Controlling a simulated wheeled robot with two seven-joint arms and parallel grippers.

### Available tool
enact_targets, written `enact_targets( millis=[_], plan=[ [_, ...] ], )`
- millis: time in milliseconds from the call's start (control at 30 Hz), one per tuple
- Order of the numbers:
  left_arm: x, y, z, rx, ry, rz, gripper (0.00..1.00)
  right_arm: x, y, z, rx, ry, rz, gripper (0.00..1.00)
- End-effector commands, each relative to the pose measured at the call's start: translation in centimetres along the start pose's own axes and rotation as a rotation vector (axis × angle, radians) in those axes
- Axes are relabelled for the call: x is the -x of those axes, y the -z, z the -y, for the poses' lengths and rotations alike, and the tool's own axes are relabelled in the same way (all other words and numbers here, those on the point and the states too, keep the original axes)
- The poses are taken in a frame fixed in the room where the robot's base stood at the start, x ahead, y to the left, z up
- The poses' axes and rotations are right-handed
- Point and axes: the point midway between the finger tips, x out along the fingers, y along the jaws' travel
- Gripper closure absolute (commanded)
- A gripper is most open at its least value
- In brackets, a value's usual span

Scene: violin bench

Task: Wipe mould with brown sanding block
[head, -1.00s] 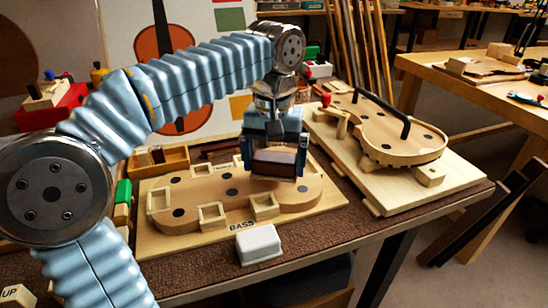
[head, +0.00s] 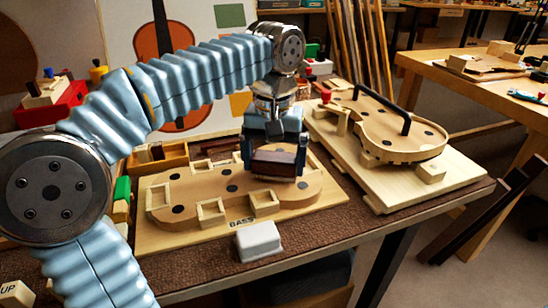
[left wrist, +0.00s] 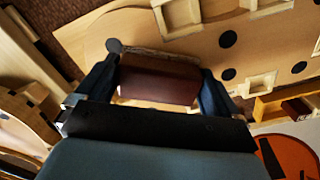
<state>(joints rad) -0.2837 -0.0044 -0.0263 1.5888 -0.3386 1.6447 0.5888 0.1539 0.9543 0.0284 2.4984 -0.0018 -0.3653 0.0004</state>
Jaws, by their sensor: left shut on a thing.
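My left gripper (head: 274,166) is shut on the brown sanding block (head: 274,162), over the right part of the mould. In the left wrist view the block (left wrist: 160,80) sits between the two dark fingers. The mould (head: 205,184) is a flat violin-shaped wooden form with dark round spots and small wooden frames at its edge, lying on a pale board (head: 165,238) marked BASS. The block is at or just above the mould's surface; I cannot tell whether they touch. The block hides part of the mould. My right gripper is not in view.
A white block (head: 258,241) lies at the bench's front edge. To the right, a pale board (head: 400,195) holds a violin rib frame (head: 425,152) with a black handle. A wooden tray (head: 160,160) and a green block (head: 122,188) stand to the left.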

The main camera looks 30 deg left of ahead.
Motion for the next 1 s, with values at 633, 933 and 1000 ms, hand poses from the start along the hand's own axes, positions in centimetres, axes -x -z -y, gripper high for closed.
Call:
enact_targets(
  millis=[633,933,1000],
  plan=[
    [-1.0,0.1,0.1,0.001,0.000,0.000,0.41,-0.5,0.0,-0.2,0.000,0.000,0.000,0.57],
    [-0.6,2.6,1.4,0.002,0.000,0.001,0.41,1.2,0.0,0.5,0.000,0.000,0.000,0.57],
    [-0.6,3.0,1.7,0.002,0.000,0.001,0.41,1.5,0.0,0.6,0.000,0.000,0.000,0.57]
  ],
)
